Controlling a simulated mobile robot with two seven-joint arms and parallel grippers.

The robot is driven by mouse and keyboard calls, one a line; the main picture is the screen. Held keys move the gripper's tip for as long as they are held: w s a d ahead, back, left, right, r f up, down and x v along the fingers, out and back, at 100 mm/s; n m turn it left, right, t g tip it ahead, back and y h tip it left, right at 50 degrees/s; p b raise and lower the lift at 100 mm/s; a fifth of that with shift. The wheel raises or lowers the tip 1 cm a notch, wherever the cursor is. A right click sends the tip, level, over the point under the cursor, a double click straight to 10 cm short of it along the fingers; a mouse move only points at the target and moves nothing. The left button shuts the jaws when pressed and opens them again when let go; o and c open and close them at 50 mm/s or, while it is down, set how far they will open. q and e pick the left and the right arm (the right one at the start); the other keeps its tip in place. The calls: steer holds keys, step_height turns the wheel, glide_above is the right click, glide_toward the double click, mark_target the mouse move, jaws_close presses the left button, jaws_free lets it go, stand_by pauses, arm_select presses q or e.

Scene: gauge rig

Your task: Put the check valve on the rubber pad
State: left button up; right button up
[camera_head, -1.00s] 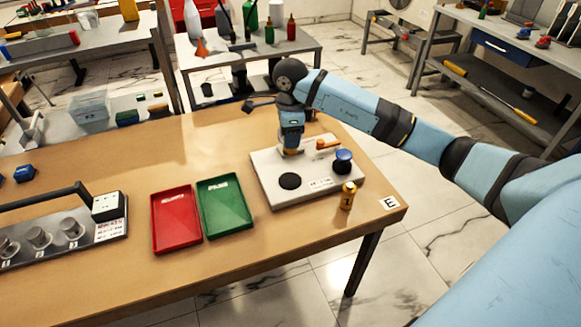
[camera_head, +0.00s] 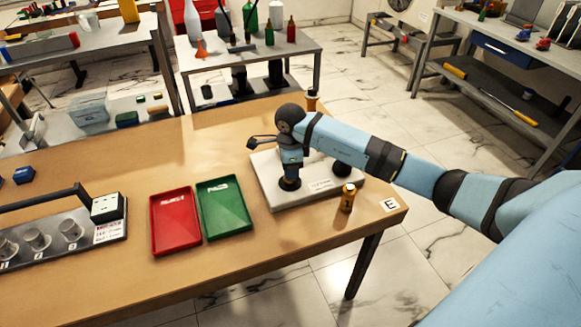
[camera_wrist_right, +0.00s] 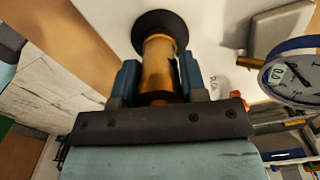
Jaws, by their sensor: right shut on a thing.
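My right gripper (camera_head: 290,176) is shut on the check valve, a brass cylinder (camera_wrist_right: 158,68) that stands between the two fingers in the right wrist view. The rubber pad is a round black disc (camera_wrist_right: 161,27) on the white board (camera_head: 266,172). In the head view, the pad (camera_head: 289,186) shows just below the gripper, which hides most of the valve. The valve's far end is at the pad in the wrist view; I cannot tell whether it touches. My left gripper is not in view.
A round gauge (camera_wrist_right: 293,76) stands beside the gripper on the board. A brass cylinder marked 1 (camera_head: 347,198) stands at the board's front right. Green (camera_head: 225,208) and red (camera_head: 175,221) trays lie to the left. Another brass piece (camera_head: 312,100) is at the table's back.

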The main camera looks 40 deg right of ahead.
steer(key=shift+f, duration=0.15)
steer(key=o, duration=1)
